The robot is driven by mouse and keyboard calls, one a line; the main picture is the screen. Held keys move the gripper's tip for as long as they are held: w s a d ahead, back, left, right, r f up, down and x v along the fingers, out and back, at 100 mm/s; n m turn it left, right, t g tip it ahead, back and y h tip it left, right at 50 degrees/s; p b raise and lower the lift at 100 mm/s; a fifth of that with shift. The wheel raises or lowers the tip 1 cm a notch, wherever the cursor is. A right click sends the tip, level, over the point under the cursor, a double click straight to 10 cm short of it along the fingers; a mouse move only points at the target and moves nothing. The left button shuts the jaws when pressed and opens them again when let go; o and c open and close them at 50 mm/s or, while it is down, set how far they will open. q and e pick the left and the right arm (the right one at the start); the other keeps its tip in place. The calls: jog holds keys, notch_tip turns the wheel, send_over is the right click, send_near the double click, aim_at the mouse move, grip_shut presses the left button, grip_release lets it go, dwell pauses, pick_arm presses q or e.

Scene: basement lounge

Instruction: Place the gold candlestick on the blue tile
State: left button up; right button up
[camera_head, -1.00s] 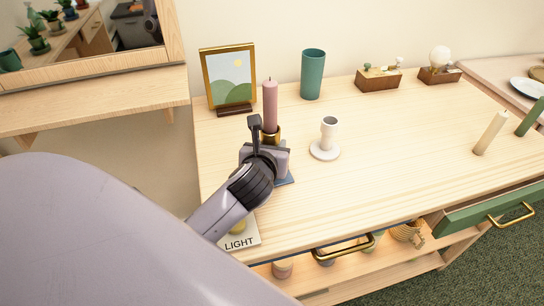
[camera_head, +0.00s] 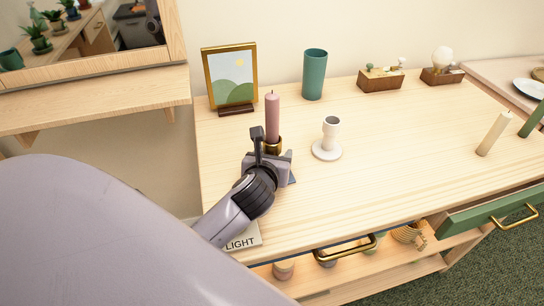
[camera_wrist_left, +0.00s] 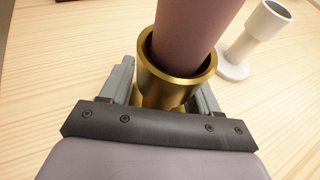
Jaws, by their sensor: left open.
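The gold candlestick (camera_head: 274,147) holds a pink candle (camera_head: 272,118) and looks upright near the table's left front. My left gripper (camera_head: 275,157) is open, with its fingers on either side of the candlestick. In the left wrist view, the gold cup (camera_wrist_left: 178,82) shows between the two fingers (camera_wrist_left: 165,88); its base is hidden. A small part of the blue tile (camera_head: 293,180) shows beside my gripper, below the candlestick; the gripper hides the rest and the contact between base and tile. My right gripper is not in view.
A white candlestick (camera_head: 327,151) stands close to the right. A framed picture (camera_head: 230,78) and a green cup (camera_head: 314,75) stand behind. A card reading LIGHT (camera_head: 243,238) lies at the front edge.

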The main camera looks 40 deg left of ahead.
pick_arm(q)
jog(key=p+v, duration=0.1)
jog(key=v, duration=1.1)
jog(key=shift+r, duration=0.1)
jog(key=shift+s+d, duration=0.1)
